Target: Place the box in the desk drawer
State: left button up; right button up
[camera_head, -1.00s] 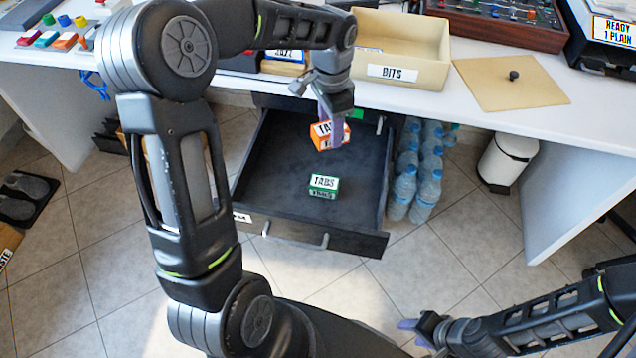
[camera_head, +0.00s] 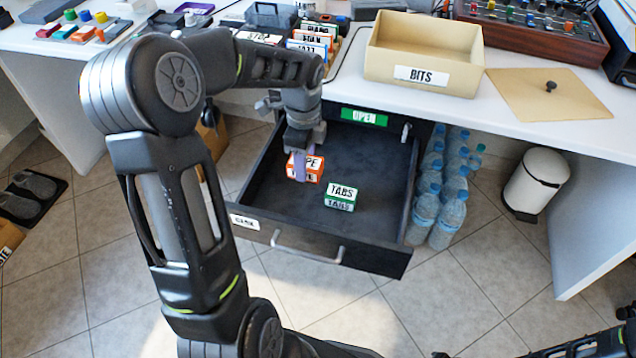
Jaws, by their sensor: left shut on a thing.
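The orange-and-white box (camera_head: 305,167), its label partly covered and ending in "PE", is held in my left gripper (camera_head: 301,152). The gripper points down, shut on the box, with its purple fingers over the box's left part. The desk drawer (camera_head: 372,251) is pulled out under the desk. The held box shows over the left middle of the drawer's inside; I cannot tell whether it touches the floor. A green-and-white box (camera_head: 341,197) labelled "TABS" lies in the drawer, to the right of the held box. My right gripper is below the picture's bottom edge.
A beige bin (camera_head: 423,58) labelled "BITS" and a flat tan panel (camera_head: 550,95) with a knob are on the desk. Water bottles (camera_head: 437,190) stand right of the drawer, beside a white waste bin (camera_head: 538,183). The drawer's back and right areas are clear.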

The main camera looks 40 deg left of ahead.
aim_at(306, 194)
pick_arm(q)
jog(key=shift+f, duration=1.4)
jog(key=shift+f+b, duration=1)
jog(key=shift+f, duration=1.45)
jog(key=shift+f, duration=0.15)
jog(key=o, duration=1.4)
notch_tip(306, 194, up, 12)
jog(key=p, duration=0.3)
